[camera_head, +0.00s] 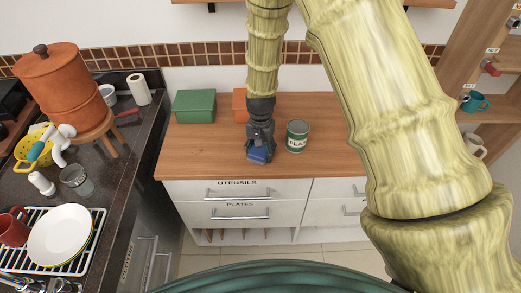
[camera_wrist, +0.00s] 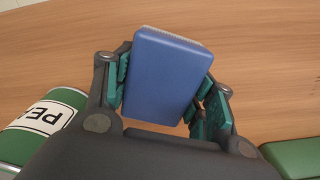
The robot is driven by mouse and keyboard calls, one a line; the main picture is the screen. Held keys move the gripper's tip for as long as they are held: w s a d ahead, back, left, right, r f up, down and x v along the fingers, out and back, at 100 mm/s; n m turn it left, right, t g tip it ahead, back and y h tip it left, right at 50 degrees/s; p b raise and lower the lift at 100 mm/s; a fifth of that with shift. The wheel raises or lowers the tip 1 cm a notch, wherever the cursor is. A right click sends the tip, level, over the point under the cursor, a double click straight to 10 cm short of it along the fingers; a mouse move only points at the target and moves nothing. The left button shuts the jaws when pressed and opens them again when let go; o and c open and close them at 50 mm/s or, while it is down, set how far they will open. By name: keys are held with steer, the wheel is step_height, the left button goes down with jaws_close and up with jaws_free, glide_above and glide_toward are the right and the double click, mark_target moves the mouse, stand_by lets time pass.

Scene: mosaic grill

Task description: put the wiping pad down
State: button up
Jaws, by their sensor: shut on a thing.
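The wiping pad (camera_wrist: 168,75) is a blue block with a pale, rough layer along its far edge. My gripper (camera_wrist: 170,85) is shut on it, with a green-padded finger on each side. In the head view the blue pad (camera_head: 258,155) shows under my gripper (camera_head: 259,143), low over the front part of the wooden counter (camera_head: 215,145). I cannot tell whether the pad touches the counter.
A green PEAS can (camera_head: 297,136) stands close to the right of my gripper; it also shows in the wrist view (camera_wrist: 40,125). A green box (camera_head: 194,106) and a partly hidden orange box (camera_head: 240,106) stand behind. The counter's left front is clear.

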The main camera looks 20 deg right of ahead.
steer(key=shift+f, duration=0.25)
steer(key=o, duration=1)
steer(key=shift+f, duration=0.1)
steer(key=shift+r+b, duration=1.85)
steer(key=shift+r, duration=4.55)
